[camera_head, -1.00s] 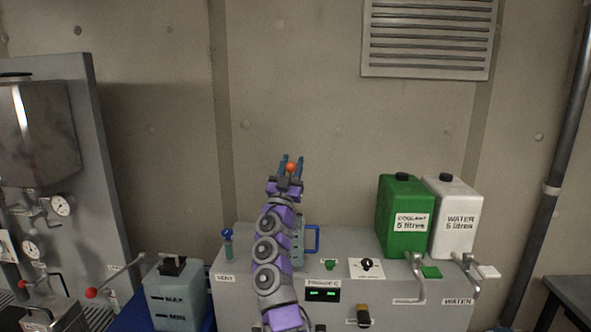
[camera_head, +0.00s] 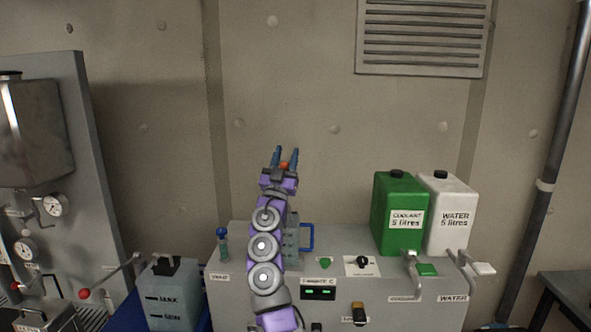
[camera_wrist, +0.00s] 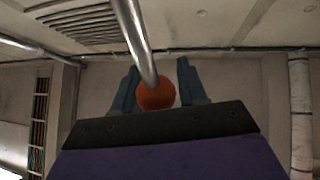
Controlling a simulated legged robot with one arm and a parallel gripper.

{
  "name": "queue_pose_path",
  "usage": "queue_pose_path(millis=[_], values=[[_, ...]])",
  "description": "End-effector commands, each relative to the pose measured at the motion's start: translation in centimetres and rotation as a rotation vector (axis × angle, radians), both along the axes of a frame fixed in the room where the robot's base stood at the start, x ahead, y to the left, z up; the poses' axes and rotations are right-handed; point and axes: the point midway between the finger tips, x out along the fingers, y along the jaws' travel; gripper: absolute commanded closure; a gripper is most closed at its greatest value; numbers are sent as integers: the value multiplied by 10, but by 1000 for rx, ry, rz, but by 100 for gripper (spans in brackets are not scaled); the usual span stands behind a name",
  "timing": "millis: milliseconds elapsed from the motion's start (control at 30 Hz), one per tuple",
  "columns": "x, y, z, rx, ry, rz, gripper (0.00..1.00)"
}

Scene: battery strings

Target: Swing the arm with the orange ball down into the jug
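My gripper (camera_head: 284,153) points upward in front of the wall, fingers apart. The orange ball (camera_head: 284,165) shows between them, near the palm. In the wrist view the ball (camera_wrist: 156,94) is between the two blue fingers (camera_wrist: 158,78), with a visible gap on its right; contact on the left is unclear. A metal rod (camera_wrist: 135,40) runs from the ball to the top of that picture. A grey-green jug (camera_head: 292,236) with a blue handle (camera_head: 308,237) stands on the grey cabinet, partly hidden behind my arm. Its opening is not clearly visible.
A green coolant can (camera_head: 388,232) and a white water can (camera_head: 455,232) stand at the cabinet's right, with metal taps in front. A small blue-topped bottle (camera_head: 223,246) stands left of my arm. A MAX/MIN container (camera_head: 172,305) and a red-knobbed lever (camera_head: 85,294) are farther left.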

Motion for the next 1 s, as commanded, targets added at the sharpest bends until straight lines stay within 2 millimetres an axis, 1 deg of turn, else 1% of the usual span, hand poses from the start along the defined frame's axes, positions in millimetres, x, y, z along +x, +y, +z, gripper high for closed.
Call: queue_pose_path(millis=[33, 200, 333, 667, 1000], values=[[-7, 0, 3, 5, -8, 4, 63], [-20, -3, 2, 4, -5, 4, 63], [-26, -7, -1, 3, -2, 1, 63], [-41, -14, -1, 6, 0, -1, 63], [-65, -18, 2, 5, -2, 2, 63]])
